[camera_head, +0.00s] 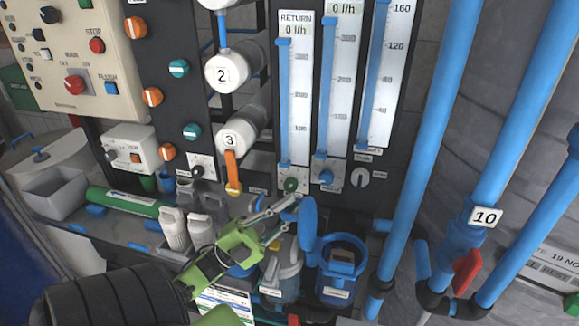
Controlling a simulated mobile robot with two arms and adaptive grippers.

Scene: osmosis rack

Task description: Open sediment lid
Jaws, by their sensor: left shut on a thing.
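My left gripper (291,207), green with grey fingers, reaches in from the lower left. Its fingertips meet at the edge of a blue round lid (309,228) and are shut on it. The lid stands nearly upright, edge-on to the camera. To its right is a blue canister (341,285) with a raised rim and a brownish thing at its top. A grey-blue canister with a pale top (281,272) stands below the fingers. The labels on both are too small to read. My right gripper is not in view.
White flow gauges (297,100) rise behind the canisters. Thick blue pipes (425,150) and a red valve handle (467,271) stand at the right. White bottles (174,228) and a green tube (124,202) are at the left. An orange-handled valve (232,172) hangs above.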

